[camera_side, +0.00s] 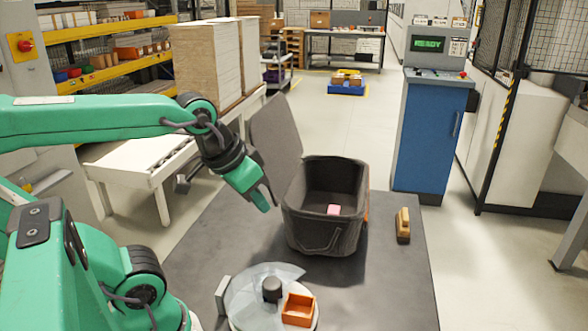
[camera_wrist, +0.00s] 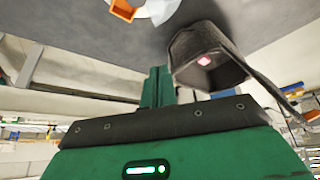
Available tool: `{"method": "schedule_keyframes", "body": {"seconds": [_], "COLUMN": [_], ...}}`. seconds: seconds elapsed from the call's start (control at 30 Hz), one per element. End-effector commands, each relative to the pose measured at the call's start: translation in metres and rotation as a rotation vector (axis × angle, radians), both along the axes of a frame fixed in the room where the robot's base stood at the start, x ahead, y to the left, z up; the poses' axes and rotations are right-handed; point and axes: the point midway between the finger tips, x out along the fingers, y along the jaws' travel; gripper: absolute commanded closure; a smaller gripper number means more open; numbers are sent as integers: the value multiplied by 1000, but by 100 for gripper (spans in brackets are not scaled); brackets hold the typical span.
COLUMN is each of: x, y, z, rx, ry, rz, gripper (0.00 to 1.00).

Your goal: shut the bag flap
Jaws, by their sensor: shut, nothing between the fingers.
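The dark grey bag (camera_side: 325,235) stands open on the grey table in the side view, with a small pink item (camera_side: 334,209) inside. Its flap (camera_side: 277,135) is raised, a tall flat grey panel leaning up and back at the bag's left rear side. My gripper (camera_side: 264,198) is shut and empty, pointing down just left of the bag and in front of the flap. In the wrist view the bag (camera_wrist: 190,72) and the pink item (camera_wrist: 204,60) show beyond my green fingers (camera_wrist: 157,86). I cannot tell whether my gripper touches the bag.
A round turntable (camera_side: 240,310) with an orange tray (camera_side: 298,310) and a dark knob stands at the front. A wood-handled brush (camera_side: 403,225) lies right of the bag. A white bench (camera_side: 135,160) is behind my arm. The table front right is clear.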

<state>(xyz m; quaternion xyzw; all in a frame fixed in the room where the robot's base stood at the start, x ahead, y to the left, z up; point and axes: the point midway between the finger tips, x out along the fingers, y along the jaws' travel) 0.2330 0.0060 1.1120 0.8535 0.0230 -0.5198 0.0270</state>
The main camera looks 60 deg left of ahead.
Motion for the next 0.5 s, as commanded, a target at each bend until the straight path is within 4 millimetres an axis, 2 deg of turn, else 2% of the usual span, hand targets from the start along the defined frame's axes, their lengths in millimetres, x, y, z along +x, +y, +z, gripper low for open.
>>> {"method": "schedule_keyframes", "body": {"seconds": [0.27, 0.5], "x": [36, 71], "y": [26, 61], "z": [45, 85], "rx": [-78, -160], "ry": [50, 97], "rz": [247, 520], "gripper": [100, 100]}}
